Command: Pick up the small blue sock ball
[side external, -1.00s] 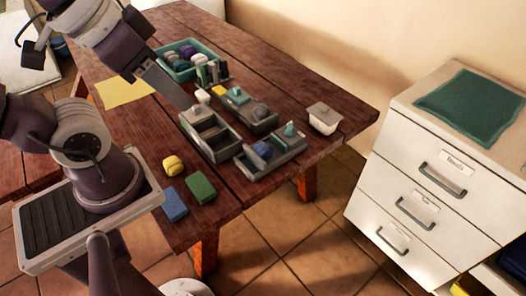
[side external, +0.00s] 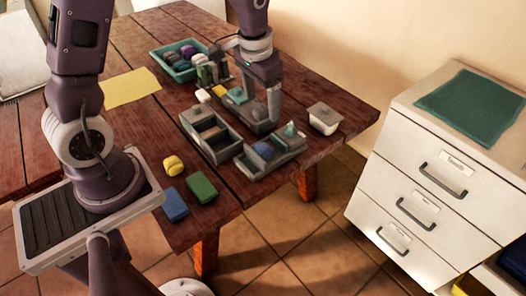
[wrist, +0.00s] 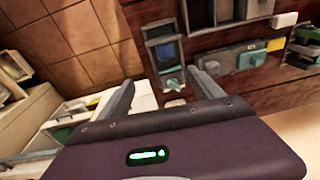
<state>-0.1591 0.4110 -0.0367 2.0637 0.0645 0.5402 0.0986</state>
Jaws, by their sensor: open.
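The small blue sock ball (side external: 263,149) lies in a compartment of the front grey divided tray (side external: 246,166). In the wrist view a blue patch that looks like it (wrist: 165,51) lies in the tray (wrist: 149,32), just beyond the fingertips. My gripper (side external: 261,103) points down above the table, behind the front tray in the side view. In the wrist view my gripper (wrist: 162,79) is open, its two fingers apart with nothing between them. A teal piece (side external: 290,130) sits at the tray's other end.
A white tub (side external: 323,120) stands right. A teal crate (side external: 158,60) holds several balls. A yellow ball (side external: 173,165) and two sponges lie in front.

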